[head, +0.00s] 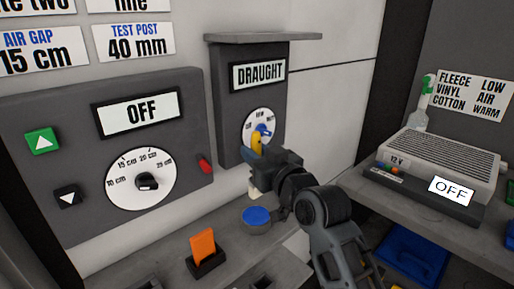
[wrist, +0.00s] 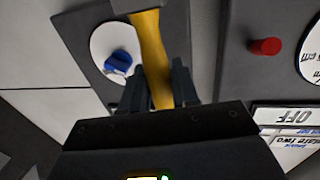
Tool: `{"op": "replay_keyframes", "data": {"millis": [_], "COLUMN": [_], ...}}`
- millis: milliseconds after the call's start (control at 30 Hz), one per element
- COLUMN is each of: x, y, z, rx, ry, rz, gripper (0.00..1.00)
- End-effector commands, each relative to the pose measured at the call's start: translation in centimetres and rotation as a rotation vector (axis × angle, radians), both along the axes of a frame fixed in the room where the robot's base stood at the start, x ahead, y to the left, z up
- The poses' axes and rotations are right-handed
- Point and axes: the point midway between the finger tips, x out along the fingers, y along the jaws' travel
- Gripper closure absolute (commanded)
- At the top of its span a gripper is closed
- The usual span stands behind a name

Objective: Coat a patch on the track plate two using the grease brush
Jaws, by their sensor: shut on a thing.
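In the wrist view the yellow handle (wrist: 153,55) stands up between the two dark fingers (wrist: 160,88). No bristles can be made out. A sign reading "ate two" is cut off at the top left of the head view. I cannot pick out track plate two itself.
The DRAUGHT dial's blue knob (head: 265,130) is close to the yellow handle. A control panel (head: 195,120) reads OFF, with a red button (head: 205,164). Below are a round blue-topped pot (head: 257,217) and an orange card (head: 203,246) in a holder. A heater (head: 440,165) stands right.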

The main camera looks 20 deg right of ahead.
Motion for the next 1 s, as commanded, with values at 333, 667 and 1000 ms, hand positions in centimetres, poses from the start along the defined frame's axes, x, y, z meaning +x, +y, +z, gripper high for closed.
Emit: {"op": "replay_keyframes", "data": {"millis": [333,667,1000], "x": [0.0,0.0,0.0], "y": [0.0,0.0,0.0], "z": [-3.1,-5.6,-5.7], "rx": [0.001,0.001,0.001], "ry": [0.001,-0.002,-0.001], "rz": [0.001,0.001,0.0], "gripper": [1.0,1.0,1.0]}}
